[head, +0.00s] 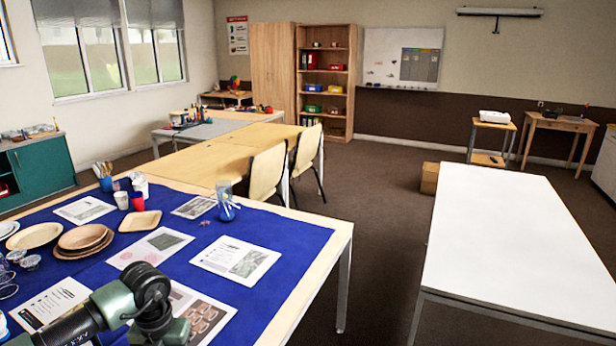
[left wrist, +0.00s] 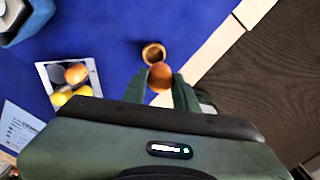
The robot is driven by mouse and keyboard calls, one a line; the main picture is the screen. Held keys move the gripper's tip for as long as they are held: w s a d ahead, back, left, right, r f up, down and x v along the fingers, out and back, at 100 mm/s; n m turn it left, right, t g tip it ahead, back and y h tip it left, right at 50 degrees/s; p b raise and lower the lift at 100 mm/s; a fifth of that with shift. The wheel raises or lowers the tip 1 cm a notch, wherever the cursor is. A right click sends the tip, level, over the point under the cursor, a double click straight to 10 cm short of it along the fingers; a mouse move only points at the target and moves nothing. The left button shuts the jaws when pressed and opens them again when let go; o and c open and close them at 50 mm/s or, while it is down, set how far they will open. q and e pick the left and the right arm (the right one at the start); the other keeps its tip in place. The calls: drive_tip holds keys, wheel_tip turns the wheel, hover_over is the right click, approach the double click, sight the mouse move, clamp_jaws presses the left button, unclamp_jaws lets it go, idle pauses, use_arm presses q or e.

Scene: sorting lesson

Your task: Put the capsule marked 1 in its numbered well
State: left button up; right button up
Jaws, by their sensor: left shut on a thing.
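In the left wrist view my left gripper (left wrist: 160,88) is shut on a round orange-brown thing (left wrist: 161,75), which may be the capsule. No number can be read on it. Just beyond it is a small round tan piece with a darker hollow-looking middle (left wrist: 153,52), over the blue cloth (left wrist: 112,25). I cannot tell whether this is the numbered well, or whether the held thing touches it. In the head view my left arm comes in at the lower left, but its gripper is out of the picture. My right gripper is not in view.
The cloth-covered table (head: 289,234) carries printed sheets (head: 235,259), wooden plates (head: 84,239), cups and a clear jug (head: 226,201). In the wrist view, a sheet with fruit pictures (left wrist: 70,78) lies left of the gripper. A bare white table (head: 513,240) stands to the right.

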use_arm(q)
drive_tip(key=s+d+r+n, duration=0.5)
drive_tip(key=s+d+n, duration=0.1)
drive_tip(key=n, duration=1.1)
drive_tip(key=s+d+r+n, duration=0.5)
drive_tip(key=s+n, duration=0.3)
drive_tip(key=n, duration=0.9)
drive_tip(key=shift+s+d+r+n, duration=0.2)
drive_tip(key=shift+d+r+n, duration=0.2)
drive_tip(key=shift+d, duration=0.2)
